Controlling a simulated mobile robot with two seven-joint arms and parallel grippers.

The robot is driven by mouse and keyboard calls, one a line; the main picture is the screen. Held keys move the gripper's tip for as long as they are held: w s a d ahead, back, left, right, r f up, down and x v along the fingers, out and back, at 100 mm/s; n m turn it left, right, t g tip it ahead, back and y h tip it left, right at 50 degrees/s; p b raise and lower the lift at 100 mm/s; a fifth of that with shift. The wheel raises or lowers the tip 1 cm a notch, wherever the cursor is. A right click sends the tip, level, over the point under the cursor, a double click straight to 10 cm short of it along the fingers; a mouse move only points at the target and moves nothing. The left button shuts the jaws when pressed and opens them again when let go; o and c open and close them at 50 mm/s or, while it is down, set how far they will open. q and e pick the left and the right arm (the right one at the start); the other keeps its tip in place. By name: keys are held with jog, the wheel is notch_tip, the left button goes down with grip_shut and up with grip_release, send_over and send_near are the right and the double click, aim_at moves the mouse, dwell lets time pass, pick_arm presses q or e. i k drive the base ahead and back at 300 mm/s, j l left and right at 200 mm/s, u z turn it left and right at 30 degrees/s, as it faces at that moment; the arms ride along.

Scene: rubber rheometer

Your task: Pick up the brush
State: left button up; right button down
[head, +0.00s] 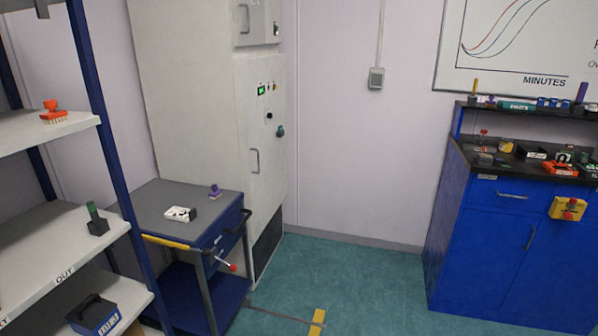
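The blue rack post (88,90) rises by the brush. A blue bench (500,240) is at right.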

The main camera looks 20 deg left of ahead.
aim_at(216, 193)
jog(key=i+u, duration=0.1)
jog(key=i, duration=0.55)
jog(key=i+l+u, duration=0.15)
jog(key=i, duration=0.5)
jog(key=i+l+u, duration=0.15)
jog(key=i+u, duration=0.25)
jog(key=i+l+u, duration=0.4)
jog(key=i+j, duration=0.05)
